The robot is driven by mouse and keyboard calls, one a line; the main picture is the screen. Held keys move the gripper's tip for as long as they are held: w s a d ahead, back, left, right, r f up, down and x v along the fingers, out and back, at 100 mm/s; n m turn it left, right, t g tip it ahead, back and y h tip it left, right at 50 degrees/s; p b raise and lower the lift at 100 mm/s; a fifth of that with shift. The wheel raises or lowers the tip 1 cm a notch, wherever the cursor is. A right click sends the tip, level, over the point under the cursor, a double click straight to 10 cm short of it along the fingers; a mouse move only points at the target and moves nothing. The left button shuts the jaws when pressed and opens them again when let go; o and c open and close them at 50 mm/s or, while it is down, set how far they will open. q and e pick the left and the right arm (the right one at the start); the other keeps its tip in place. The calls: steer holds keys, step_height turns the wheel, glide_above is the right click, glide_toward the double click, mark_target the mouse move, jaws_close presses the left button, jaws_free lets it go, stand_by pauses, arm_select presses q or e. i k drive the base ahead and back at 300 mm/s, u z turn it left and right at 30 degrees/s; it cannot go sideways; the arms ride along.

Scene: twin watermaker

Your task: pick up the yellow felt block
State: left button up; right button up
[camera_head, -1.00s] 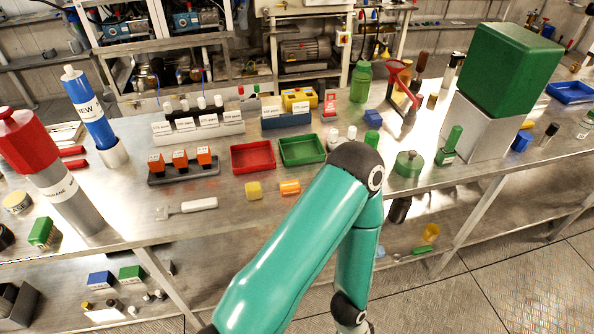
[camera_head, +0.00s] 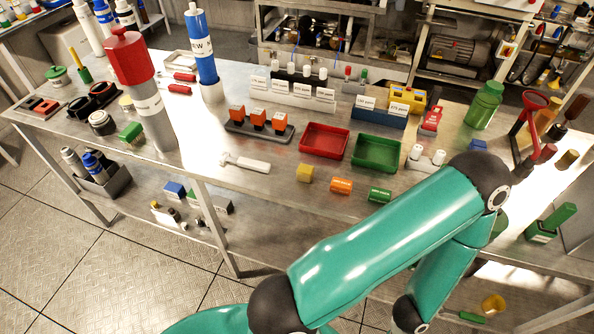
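A small yellow block (camera_head: 305,172), which looks like the felt block, lies on the metal bench in front of the red tray (camera_head: 325,140). An orange cylinder (camera_head: 341,185) and a green cylinder (camera_head: 380,194) lie to its right. The block is fully visible and nothing touches it. One teal arm of mine rises from the bottom of the picture and bends over the bench's front edge, to the right of the block. Neither gripper shows.
A green tray (camera_head: 377,152) stands beside the red one. A white-handled scraper (camera_head: 246,163) lies left of the block. Behind it is a rack with orange-topped pieces (camera_head: 259,131). A tall red-and-grey cylinder (camera_head: 152,110) and a blue cylinder (camera_head: 203,60) stand to the left.

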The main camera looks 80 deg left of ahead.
mark_target(304, 172)
steer(key=z, duration=1.25)
steer(key=i, duration=0.1)
steer(key=u, duration=3)
steer(key=k, duration=0.45)
steer(key=u, duration=0.15)
steer(key=i, duration=0.45)
steer(key=z, duration=0.15)
